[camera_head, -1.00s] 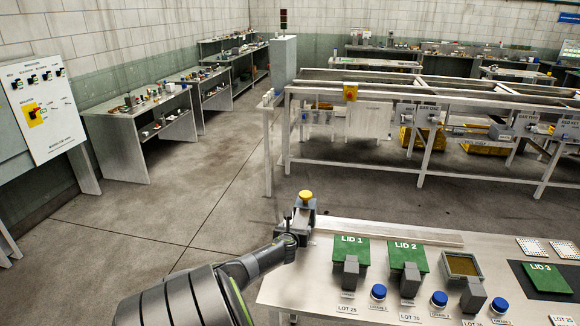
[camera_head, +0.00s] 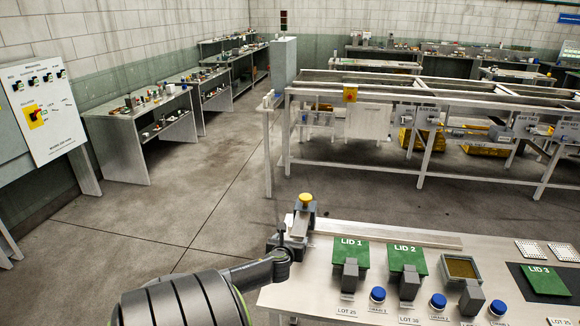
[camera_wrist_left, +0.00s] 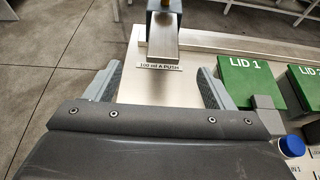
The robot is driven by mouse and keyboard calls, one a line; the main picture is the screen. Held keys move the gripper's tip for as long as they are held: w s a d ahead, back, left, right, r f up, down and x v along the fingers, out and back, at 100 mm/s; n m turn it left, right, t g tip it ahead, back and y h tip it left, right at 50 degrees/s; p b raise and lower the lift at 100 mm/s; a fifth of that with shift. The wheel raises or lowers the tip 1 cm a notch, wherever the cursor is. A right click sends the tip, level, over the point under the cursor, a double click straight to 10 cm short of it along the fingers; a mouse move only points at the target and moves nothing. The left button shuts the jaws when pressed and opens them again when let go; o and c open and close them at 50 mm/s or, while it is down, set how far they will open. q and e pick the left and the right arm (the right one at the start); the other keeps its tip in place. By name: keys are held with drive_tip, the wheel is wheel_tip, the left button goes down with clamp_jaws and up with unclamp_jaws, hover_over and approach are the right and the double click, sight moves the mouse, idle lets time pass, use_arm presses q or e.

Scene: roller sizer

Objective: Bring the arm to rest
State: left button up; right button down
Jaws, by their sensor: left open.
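My left gripper (camera_head: 287,243) is over the left end of the pale table (camera_head: 330,300), on the near side of a grey dispenser with a yellow knob (camera_head: 305,204). In the left wrist view my left gripper (camera_wrist_left: 158,84) has its two grey fingers wide apart with nothing between them. The dispenser's metal spout (camera_wrist_left: 164,45) and its label "100 ml A PUSH" (camera_wrist_left: 161,66) show ahead of the fingers, apart from them. My right gripper is not in view.
Green LID 1 (camera_head: 349,253) and LID 2 (camera_head: 408,258) stand right of the gripper. Bare floor (camera_head: 150,235) is clear to the left.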

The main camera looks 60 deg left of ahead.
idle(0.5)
use_arm(q)
drive_tip(key=s+d+f+n+g+h, duration=0.2)
drive_tip(key=s+d+n, duration=0.2)
drive_tip(key=d+n, duration=0.45)
drive_tip(key=s+d+f+n+g+h, duration=0.15)
drive_tip(key=s+d+n, duration=0.4)
drive_tip(key=d, duration=0.65)
drive_tip(key=s+d+r+n+g+h, duration=0.1)
drive_tip(key=s+d+r+n+h, duration=0.15)
drive_tip(key=s+d+n, duration=0.45)
drive_tip(key=s+d+r+n+h, duration=0.25)
drive_tip(key=d+n, duration=0.25)
drive_tip(key=d, duration=0.5)
wheel_tip(320, 180, down, 34)
drive_tip(key=a+r+g+b, duration=0.1)
drive_tip(key=a+g+b, duration=0.1)
drive_tip(key=b, duration=0.6)
drive_tip(key=s+f+b, duration=0.2)
drive_tip(key=s+f, duration=0.5)
drive_tip(key=f, duration=0.3)
drive_tip(key=s+d+f+b, duration=0.1)
drive_tip(key=s+f+b, duration=0.2)
drive_tip(key=s+f, duration=0.5)
wheel_tip(320, 180, down, 3)
drive_tip(key=shift+s+d+r+n+g+h+b, duration=0.1)
drive_tip(key=shift+s+d+n+g+h+b, duration=0.05)
drive_tip(key=shift+d+n+g+h+b, duration=0.25)
